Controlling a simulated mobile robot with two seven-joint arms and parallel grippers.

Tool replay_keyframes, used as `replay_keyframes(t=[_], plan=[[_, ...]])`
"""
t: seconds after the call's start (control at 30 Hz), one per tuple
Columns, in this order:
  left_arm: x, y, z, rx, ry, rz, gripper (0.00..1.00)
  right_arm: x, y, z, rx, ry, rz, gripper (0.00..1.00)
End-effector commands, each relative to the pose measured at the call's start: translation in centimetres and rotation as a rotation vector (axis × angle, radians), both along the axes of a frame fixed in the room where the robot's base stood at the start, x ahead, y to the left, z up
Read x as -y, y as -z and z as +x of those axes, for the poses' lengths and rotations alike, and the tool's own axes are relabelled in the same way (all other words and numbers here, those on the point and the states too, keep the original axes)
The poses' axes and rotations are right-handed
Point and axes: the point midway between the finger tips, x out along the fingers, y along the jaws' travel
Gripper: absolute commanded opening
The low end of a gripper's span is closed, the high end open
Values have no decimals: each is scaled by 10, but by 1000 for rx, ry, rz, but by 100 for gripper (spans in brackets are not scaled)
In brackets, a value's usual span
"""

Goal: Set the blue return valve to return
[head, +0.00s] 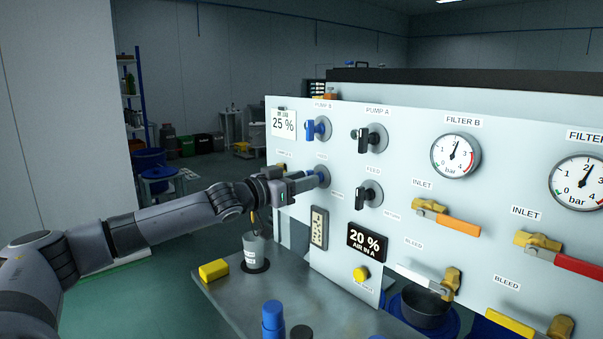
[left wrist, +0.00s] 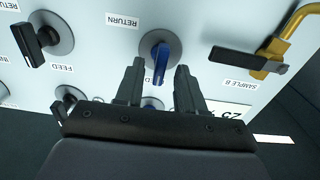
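The lower blue valve (head: 323,177) is on the white panel below the upper blue valve (head: 318,128), in the column marked Pump B. My left gripper (head: 308,182) is at it and partly covers it in the head view. In the upside-down left wrist view, the blue handle (left wrist: 160,62) stands nearly upright in the picture. The left gripper (left wrist: 160,68) is open, with one finger on each side of the handle and gaps visible. A RETURN label (left wrist: 122,20) is beside the valve's round plate. My right gripper is not in view.
Black valves (head: 368,194) are to the right on the panel, with gauges (head: 456,155) and coloured levers (head: 445,218) farther right. A sample lever (left wrist: 245,58) is near the left gripper. Below is a table (head: 232,298) with a cup (head: 254,250) and a yellow block (head: 213,270).

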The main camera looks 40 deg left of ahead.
Motion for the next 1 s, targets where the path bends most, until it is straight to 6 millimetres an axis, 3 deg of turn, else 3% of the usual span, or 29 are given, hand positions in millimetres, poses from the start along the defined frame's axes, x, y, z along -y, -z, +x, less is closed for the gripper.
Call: replay_keyframes(t=[0.3, 0.33, 0.43, 0.77, 1.0], plan=[[1, 1, 1, 0, 1, 1, 38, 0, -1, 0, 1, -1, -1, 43], [1, 1, 1, 0, 1, 1, 32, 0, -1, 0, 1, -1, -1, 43], [1, 1, 1, 0, 1, 1, 0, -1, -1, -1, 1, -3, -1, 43], [1, 0, 1, 1, 0, 18, 0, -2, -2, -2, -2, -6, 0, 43], [1, -1, 1, 9, 1, 120, 0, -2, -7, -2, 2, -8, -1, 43]])
